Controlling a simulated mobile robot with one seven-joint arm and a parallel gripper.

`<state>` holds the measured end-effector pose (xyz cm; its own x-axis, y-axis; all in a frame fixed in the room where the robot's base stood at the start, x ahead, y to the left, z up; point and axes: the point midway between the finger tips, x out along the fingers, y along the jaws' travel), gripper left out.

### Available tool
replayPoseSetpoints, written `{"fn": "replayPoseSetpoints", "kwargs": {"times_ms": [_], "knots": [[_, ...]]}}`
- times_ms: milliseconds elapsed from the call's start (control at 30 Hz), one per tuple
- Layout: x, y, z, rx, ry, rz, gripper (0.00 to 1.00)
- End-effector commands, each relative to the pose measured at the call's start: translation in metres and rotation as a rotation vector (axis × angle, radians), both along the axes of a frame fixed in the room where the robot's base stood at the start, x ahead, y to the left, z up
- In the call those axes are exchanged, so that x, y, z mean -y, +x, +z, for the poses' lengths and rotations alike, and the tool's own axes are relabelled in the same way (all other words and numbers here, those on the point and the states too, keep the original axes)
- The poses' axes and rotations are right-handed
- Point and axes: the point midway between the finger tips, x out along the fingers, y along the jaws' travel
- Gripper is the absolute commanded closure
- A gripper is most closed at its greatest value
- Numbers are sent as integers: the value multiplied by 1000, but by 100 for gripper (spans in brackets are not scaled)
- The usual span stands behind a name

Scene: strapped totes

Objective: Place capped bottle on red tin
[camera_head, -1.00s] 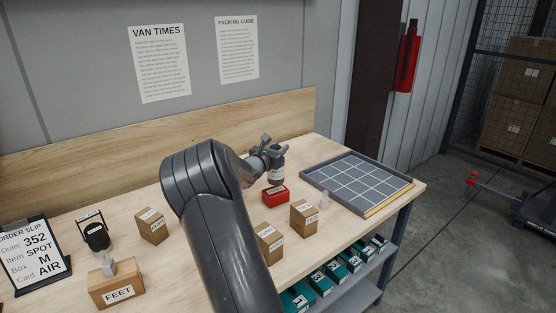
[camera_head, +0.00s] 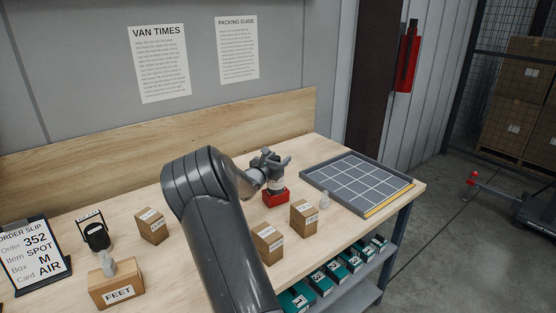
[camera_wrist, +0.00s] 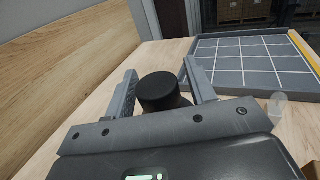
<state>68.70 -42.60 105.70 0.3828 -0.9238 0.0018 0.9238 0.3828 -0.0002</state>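The capped bottle (camera_head: 276,185) appears upright on top of the red tin (camera_head: 274,199), with my gripper around its upper part. In the wrist view, its black cap (camera_wrist: 160,91) sits between the fingers, with a visible gap on each side. My gripper (camera_head: 277,158) has its fingers spread apart and looks open; it also shows in the wrist view (camera_wrist: 158,85). The tin is hidden in the wrist view, and the bottle's lower part is hidden there too.
A grey gridded tray (camera_head: 355,180) lies to the right. A small pale bottle (camera_head: 324,200) and cardboard boxes (camera_head: 304,214) (camera_head: 268,243) stand nearby in front. A wooden backboard (camera_head: 150,145) runs behind the bench. My arm covers the bench's middle.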

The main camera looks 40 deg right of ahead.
Motion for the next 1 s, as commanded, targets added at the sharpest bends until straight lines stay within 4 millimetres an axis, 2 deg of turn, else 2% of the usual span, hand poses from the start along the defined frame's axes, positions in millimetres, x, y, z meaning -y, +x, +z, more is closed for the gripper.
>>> {"fn": "replayPoseSetpoints", "kwargs": {"times_ms": [300, 367, 800, 1000], "knots": [[0, 0, 4, 2, 0, 0, 48], [-6, -2, 3, 0, 1, 1, 48], [-88, -35, 3, 0, 1, 3, 48], [-108, -44, 3, 1, 1, 1, 48]]}}
